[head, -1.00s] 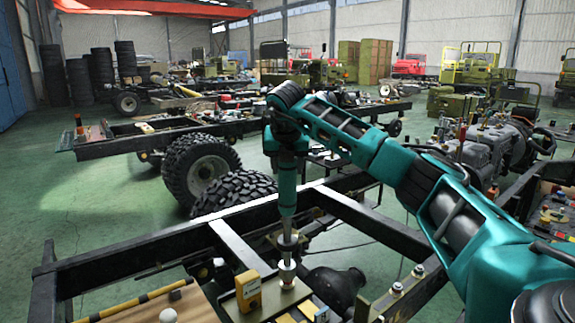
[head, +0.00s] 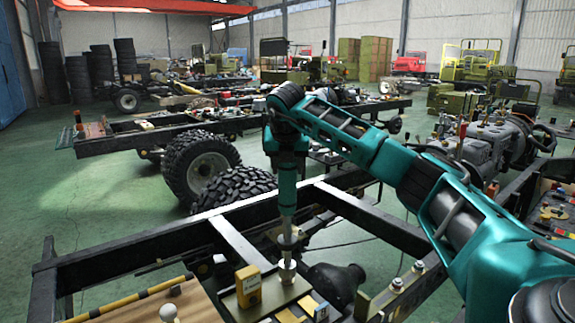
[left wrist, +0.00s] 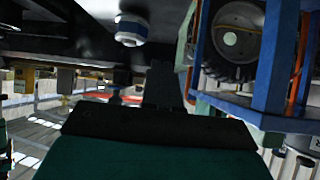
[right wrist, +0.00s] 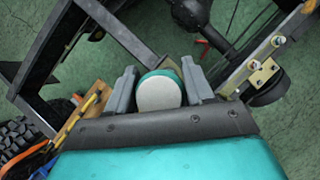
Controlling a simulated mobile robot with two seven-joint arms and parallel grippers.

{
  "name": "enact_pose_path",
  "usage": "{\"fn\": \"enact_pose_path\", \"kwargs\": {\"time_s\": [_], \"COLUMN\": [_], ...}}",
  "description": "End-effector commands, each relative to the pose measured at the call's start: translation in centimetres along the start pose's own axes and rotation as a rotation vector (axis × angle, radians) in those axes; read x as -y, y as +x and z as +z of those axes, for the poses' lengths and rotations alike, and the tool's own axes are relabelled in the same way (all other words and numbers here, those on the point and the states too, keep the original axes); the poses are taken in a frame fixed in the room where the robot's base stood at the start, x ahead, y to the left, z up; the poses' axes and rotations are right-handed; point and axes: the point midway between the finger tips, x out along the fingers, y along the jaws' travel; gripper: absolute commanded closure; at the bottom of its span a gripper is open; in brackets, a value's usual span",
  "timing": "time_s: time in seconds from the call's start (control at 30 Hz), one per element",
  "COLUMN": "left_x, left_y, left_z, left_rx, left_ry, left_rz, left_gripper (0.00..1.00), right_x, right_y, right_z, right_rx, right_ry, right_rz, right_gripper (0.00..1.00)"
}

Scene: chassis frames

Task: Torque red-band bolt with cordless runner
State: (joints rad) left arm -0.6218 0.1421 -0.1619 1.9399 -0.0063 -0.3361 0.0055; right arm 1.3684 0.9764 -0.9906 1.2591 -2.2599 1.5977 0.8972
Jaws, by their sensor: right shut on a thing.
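My right gripper (head: 287,258) points straight down over a small plate (head: 268,303) at the near side of the chassis. In the right wrist view its two grey fingers (right wrist: 160,90) hold a round tool with a pale top and teal side (right wrist: 158,92). The held tool looks like the runner; its lower end is hidden. A silver cylindrical piece (head: 287,272) shows below the gripper in the head view. Silver bolt heads (head: 397,285) sit on the rail to the right; no red band can be made out. My left gripper (left wrist: 160,85) shows only in its wrist view, fingers together and empty.
A yellow box (head: 248,287) stands on the plate just left of my right gripper. A black rounded housing (head: 336,283) is close on the right. Black chassis rails (head: 150,255) surround the spot. A yellow-black striped bar (head: 130,304) lies at front left. Tyres (head: 202,165) stand behind.

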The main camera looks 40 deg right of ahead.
Motion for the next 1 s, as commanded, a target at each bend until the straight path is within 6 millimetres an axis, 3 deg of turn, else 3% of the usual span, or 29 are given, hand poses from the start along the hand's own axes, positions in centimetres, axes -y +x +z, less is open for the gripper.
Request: {"fn": "enact_pose_path", "kwargs": {"time_s": [1.0], "left_x": [-0.11], "left_y": [0.07], "left_z": [0.47], "left_rx": [0.004], "left_ry": [0.0], "left_rz": [0.002], "left_gripper": [1.0], "right_x": [-0.02], "right_y": [0.62], "right_z": [-0.3], "right_rx": [0.005], "right_ry": [0.002], "right_rz": [0.004], "right_gripper": [1.0]}}
